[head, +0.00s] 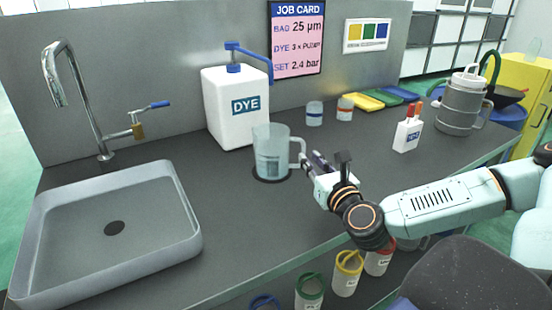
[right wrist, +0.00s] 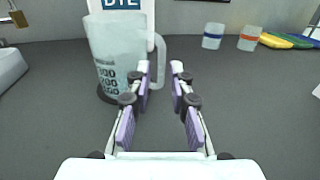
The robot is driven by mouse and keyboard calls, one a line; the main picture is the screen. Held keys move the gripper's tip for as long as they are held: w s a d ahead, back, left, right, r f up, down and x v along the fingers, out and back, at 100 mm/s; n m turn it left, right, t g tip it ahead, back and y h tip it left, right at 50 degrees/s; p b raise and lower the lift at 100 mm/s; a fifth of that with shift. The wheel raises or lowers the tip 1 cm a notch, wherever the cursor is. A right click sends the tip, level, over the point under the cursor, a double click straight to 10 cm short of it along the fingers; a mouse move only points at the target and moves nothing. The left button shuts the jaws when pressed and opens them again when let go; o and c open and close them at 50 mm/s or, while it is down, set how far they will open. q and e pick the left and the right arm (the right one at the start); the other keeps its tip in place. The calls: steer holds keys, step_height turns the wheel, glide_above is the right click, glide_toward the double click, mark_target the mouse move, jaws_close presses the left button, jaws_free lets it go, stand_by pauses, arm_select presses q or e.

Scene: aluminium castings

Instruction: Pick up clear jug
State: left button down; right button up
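The clear jug (head: 271,150) stands upright on a dark round spot on the grey worktop, in front of the white DYE container. Its handle points right, towards my right gripper (head: 310,160). In the right wrist view the jug (right wrist: 117,50) stands left of centre, with printed marks on its side. My right gripper (right wrist: 160,68) is open, its purple-padded fingers apart. The jug's handle (right wrist: 159,55) shows just beyond the fingertips, partly behind the left finger. I cannot tell whether they touch. My left gripper is not in view.
The DYE container (head: 234,105) with a blue pump stands behind the jug. A sink (head: 110,230) with a tap lies left. Two small cups (head: 314,114), coloured trays (head: 365,101), a white bottle (head: 408,135) and a grey canister (head: 460,105) stand right. Lidded pots (head: 346,275) sit below the worktop.

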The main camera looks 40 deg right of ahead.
mark_target(281, 153)
steer(key=shift+w+d+f+b, duration=0.3)
steer(key=shift+w+f+b, duration=0.15)
steer(key=shift+w, duration=0.25)
steer(key=shift+w+d+f+b, duration=0.15)
steer(key=shift+w+b, duration=0.25)
steer(key=shift+b, duration=0.2)
steer(key=shift+w+d+f+b, duration=0.1)
steer(key=shift+w+b, duration=0.3)
steer(key=shift+b, duration=0.15)
steer(key=shift+b+x, duration=0.65)
steer(key=shift+x, duration=0.7)
steer(key=shift+s+r, duration=0.1)
jaws_close()
